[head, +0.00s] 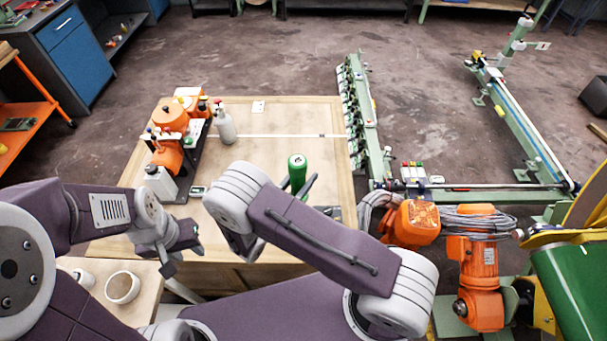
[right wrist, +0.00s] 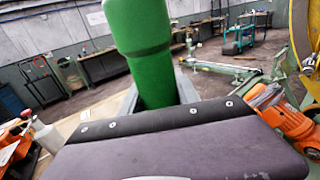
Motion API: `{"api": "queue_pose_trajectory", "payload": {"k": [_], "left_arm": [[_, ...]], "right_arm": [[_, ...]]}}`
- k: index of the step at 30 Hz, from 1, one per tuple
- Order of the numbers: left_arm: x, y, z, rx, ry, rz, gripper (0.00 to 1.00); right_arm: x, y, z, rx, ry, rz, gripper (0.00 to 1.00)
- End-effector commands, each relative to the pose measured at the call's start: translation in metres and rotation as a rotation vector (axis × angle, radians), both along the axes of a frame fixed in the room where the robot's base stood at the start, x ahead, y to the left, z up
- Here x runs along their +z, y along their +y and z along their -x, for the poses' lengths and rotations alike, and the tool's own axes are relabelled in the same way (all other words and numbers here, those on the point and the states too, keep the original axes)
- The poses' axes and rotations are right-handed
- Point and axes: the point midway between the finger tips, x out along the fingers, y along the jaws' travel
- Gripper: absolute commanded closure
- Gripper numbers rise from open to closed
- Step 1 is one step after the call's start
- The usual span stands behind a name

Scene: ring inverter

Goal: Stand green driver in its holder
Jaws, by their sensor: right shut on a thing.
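The green driver (head: 297,172) stands roughly upright above the wooden table, its rounded green handle uppermost. It fills the upper middle of the right wrist view (right wrist: 143,45). My right gripper (head: 299,190) is shut on the green driver, with a grey finger on each side of the handle in the right wrist view. My right arm and wrist hide the driver's lower part and its tip. My left gripper (head: 178,248) hangs by the table's front left edge, away from the driver; its jaw gap is unclear. I cannot make out the driver's holder for sure.
The wooden table (head: 275,118) has clear room at the back middle. Orange machines (head: 170,118), a white bottle (head: 160,182) and a grey bottle (head: 224,125) stand at its left. A green rail (head: 362,110) borders its right. A white cup (head: 122,287) is at front left.

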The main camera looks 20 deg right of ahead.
Motion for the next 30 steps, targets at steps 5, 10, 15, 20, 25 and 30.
{"api": "queue_pose_trajectory", "payload": {"k": [5, 10, 15, 20, 25, 30], "left_arm": [[-0.026, 0.0, 0.0, 0.0, 0.0, 0.0, 0.64], [-0.044, 0.0, 0.0, 0.0, 0.0, 0.0, 0.64], [-0.062, 0.0, 0.0, 0.0, 0.0, 0.0, 0.64], [-0.079, 0.0, 0.0, 0.0, 0.0, 0.0, 0.64], [-0.094, 0.0, 0.0, 0.0, 0.0, 0.0, 0.64], [-0.102, 0.0, 0.0, 0.0, 0.0, 0.0, 0.64]], "right_arm": [[-0.029, 0.0, 0.0, 0.0, -0.003, 0.002, 1.0], [-0.051, 0.0, 0.0, 0.0, -0.003, 0.002, 1.0], [-0.074, 0.0, 0.0, 0.0, -0.002, 0.002, 1.0], [-0.095, 0.0, 0.0, 0.0, -0.003, 0.001, 1.0], [-0.113, 0.0, 0.0, 0.0, -0.003, 0.002, 1.0], [-0.123, 0.0, 0.0, 0.0, -0.003, 0.001, 1.0]]}}
